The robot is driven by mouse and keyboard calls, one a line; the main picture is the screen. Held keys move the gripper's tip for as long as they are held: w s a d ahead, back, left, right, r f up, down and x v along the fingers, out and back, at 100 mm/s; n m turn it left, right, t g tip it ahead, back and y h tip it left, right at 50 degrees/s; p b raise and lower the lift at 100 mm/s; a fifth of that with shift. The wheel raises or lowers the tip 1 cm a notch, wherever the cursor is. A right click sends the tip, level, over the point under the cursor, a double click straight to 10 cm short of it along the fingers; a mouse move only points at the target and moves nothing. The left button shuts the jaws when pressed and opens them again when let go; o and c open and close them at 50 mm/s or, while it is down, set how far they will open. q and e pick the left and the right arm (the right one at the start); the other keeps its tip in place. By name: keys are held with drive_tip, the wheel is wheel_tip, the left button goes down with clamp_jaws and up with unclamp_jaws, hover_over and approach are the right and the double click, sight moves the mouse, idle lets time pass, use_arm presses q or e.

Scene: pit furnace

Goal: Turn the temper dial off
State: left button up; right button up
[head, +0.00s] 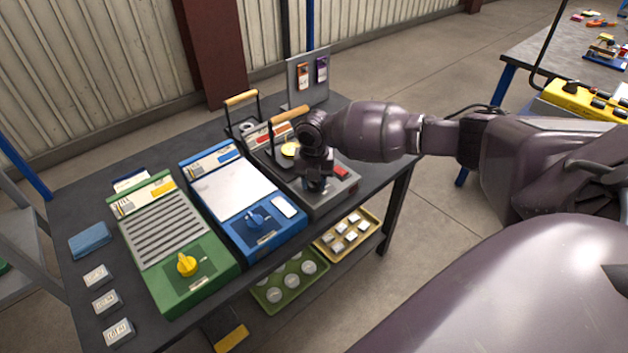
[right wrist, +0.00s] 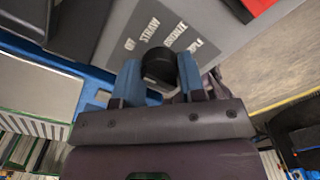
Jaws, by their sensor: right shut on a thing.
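The temper dial is a dark round knob (right wrist: 158,68) on a grey panel (right wrist: 105,50) with the words OFF, STRAW, BRONZE and one ending in PLE. In the head view it belongs to the grey unit (head: 345,190) at the right of the bench, and the knob is mostly hidden under my gripper. My right gripper (head: 316,184) points down over the unit's front. Its blue fingers are shut on the knob from both sides, as the right wrist view shows. I cannot tell which word the knob points to. My left gripper is not in view.
A blue unit (head: 222,203) with a blue knob stands just left, then a green unit (head: 158,212) with a yellow knob. A wooden handle (head: 290,114) rises behind my gripper. Green and yellow trays (head: 375,226) sit on the shelf below.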

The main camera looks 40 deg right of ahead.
drive_tip(key=shift+f, duration=0.1)
drive_tip(key=o, duration=0.9)
drive_tip(key=shift+o, duration=0.2)
drive_tip(key=shift+r, duration=0.2)
drive_tip(key=shift+r, duration=0.3)
wheel_tip(320, 180, up, 9)
drive_tip(key=shift+r+p, duration=0.1)
drive_tip(key=shift+p, duration=0.8)
drive_tip(key=shift+r, duration=0.35)
